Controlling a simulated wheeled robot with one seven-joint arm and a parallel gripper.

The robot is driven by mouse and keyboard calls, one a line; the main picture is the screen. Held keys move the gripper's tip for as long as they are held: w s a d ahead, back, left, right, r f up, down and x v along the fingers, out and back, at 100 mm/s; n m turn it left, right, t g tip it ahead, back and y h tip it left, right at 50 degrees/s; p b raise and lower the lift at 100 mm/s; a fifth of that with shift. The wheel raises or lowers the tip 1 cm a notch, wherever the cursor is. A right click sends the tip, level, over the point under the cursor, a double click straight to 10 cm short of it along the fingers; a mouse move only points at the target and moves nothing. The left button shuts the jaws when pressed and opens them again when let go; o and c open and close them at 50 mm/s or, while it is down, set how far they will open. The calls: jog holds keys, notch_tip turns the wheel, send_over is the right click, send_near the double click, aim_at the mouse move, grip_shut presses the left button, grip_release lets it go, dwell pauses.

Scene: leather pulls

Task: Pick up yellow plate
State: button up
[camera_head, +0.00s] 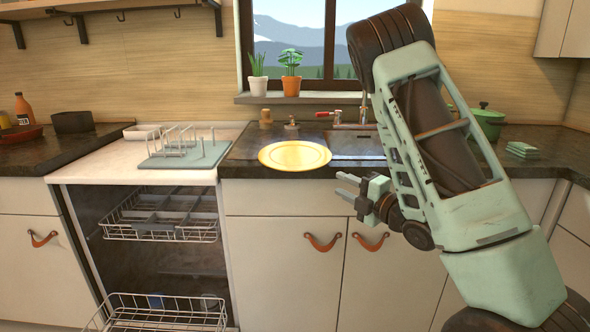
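The yellow plate (294,155) lies on the dark countertop left of the sink, close to the front edge. It looks flat and nothing covers it. My gripper (342,185) is in front of the counter, to the right of the plate and lower in the picture. Its fingers point left and show a gap between them. It is open and empty, apart from the plate. My arm hides part of the sink and the counter on the right.
An open dishwasher (150,247) with pulled-out racks stands at the left. A dish rack on a mat (186,152) sits above it. The sink (355,146) and red-handled faucet (338,117) are right of the plate. A green pot (487,122) stands at the right.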

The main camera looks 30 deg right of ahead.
aim_at(310, 167)
jog(key=shift+w+a+r+p, duration=0.2)
jog(key=shift+w+a+p, duration=0.15)
jog(key=shift+w, duration=1.75)
jog(key=shift+w+a+r+p, duration=0.2)
jog(key=shift+w+p, duration=0.25)
jog(key=shift+w, duration=1.6)
jog(key=shift+w+a+r+p, duration=0.15)
jog(key=shift+w+a+p, duration=0.2)
jog(key=shift+w, duration=1.75)
grip_shut()
